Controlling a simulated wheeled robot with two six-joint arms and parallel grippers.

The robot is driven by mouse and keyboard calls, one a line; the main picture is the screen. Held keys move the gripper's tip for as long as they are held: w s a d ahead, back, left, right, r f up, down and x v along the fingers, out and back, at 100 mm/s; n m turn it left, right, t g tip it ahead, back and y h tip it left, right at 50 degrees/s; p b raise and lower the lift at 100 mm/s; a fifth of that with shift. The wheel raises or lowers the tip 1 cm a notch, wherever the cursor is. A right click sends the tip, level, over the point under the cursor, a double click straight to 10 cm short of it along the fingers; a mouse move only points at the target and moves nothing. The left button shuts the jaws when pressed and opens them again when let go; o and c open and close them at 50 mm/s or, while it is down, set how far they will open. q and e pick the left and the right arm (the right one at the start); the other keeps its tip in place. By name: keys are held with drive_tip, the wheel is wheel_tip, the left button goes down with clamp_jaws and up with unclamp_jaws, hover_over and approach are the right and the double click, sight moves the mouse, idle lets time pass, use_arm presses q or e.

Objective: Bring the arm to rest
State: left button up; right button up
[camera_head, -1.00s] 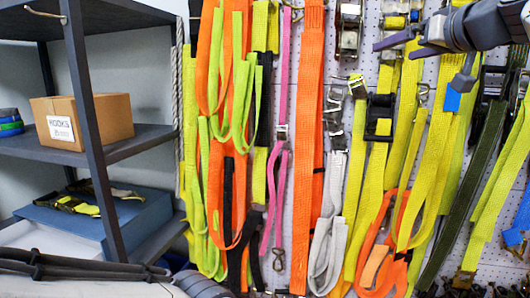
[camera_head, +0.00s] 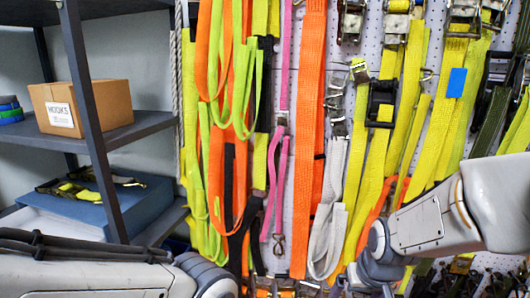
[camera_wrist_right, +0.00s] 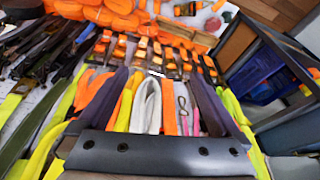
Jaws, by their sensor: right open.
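My right arm (camera_head: 440,218) shows in the head view at the lower right as pale links, bent in front of the strap wall. Its gripper is outside the head view. In the right wrist view my right gripper (camera_wrist_right: 157,76) is open, its two dark fingers apart with nothing held between them. Hanging straps show beyond the fingers. My left arm (camera_head: 85,272) lies along the lower left of the head view, and its gripper is not visible.
Orange, yellow, pink and white straps hang on the pegboard wall (camera_head: 346,28). A yellow strap bears a blue tag (camera_head: 457,82). At left, a dark shelf (camera_head: 95,143) holds a cardboard box (camera_head: 95,103). Another shelf (camera_wrist_right: 270,75) stands right in the wrist view.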

drive_tip(key=s+a+f+n+g+b, duration=0.1)
drive_tip(key=s+a+f+n+b, duration=0.1)
drive_tip(key=s+a, duration=0.5)
drive_tip(key=s+a+f+n+g+b, duration=0.2)
drive_tip(key=s+a+n+b, duration=0.3)
drive_tip(key=s, duration=0.6)
drive_tip(key=shift+s+a+f+n+g+y, duration=0.3)
drive_tip(key=shift+a+f+n+y, duration=0.1)
drive_tip(key=shift+a, duration=0.75)
drive_tip(key=shift+w, duration=0.1)
